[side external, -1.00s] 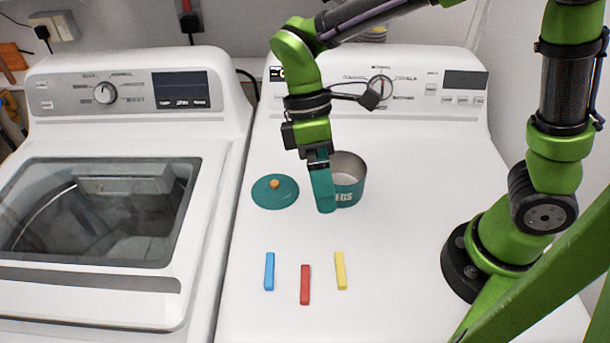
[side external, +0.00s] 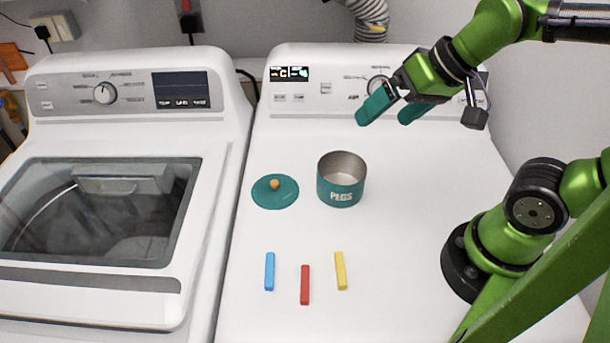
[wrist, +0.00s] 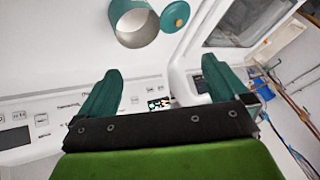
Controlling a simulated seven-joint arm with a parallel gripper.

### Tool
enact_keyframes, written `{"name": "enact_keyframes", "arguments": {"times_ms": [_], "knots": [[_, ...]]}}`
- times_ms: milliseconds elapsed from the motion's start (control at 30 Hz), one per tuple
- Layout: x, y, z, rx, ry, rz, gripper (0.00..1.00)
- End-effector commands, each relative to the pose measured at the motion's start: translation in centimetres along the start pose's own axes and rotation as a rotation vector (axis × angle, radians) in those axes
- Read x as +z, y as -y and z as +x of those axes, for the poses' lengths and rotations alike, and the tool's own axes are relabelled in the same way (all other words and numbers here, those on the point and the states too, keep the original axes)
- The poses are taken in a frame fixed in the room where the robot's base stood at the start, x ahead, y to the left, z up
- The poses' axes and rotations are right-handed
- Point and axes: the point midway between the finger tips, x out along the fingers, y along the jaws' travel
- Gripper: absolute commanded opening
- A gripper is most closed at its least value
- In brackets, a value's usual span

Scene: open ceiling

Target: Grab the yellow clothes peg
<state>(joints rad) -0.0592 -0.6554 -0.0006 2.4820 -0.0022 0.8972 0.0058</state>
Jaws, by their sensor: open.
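The yellow clothes peg (side external: 341,271) lies on the white machine top in the side external view, the rightmost of three pegs in a row. The red peg (side external: 305,285) and the blue peg (side external: 269,271) lie to its left. My gripper (side external: 387,112) is open and empty, raised in front of the control panel at the back, well away from the pegs. Its two teal fingers also show spread apart in the wrist view (wrist: 160,90). No peg shows in the wrist view.
A teal pot marked PEGS (side external: 341,190) stands open behind the pegs and shows in the wrist view (wrist: 146,38). Its teal lid (side external: 275,198) with an orange knob lies to its left. A second machine (side external: 110,300) stands at left. The white top around the pegs is clear.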

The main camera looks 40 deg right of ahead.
Motion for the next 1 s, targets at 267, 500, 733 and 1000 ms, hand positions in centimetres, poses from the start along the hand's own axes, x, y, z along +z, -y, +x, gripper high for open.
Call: {"name": "enact_keyframes", "arguments": {"times_ms": [267,500,733,1000], "knots": [[-0.6,-1.0,-1.9,-0.004,-0.091,0.036,0.72],[-0.6,-0.9,-1.9,-0.004,-0.088,0.034,0.47],[-0.3,-0.4,-1.6,-0.014,-0.073,0.013,0.47],[4.5,6.0,2.6,-0.017,0.233,-0.160,0.47]]}}
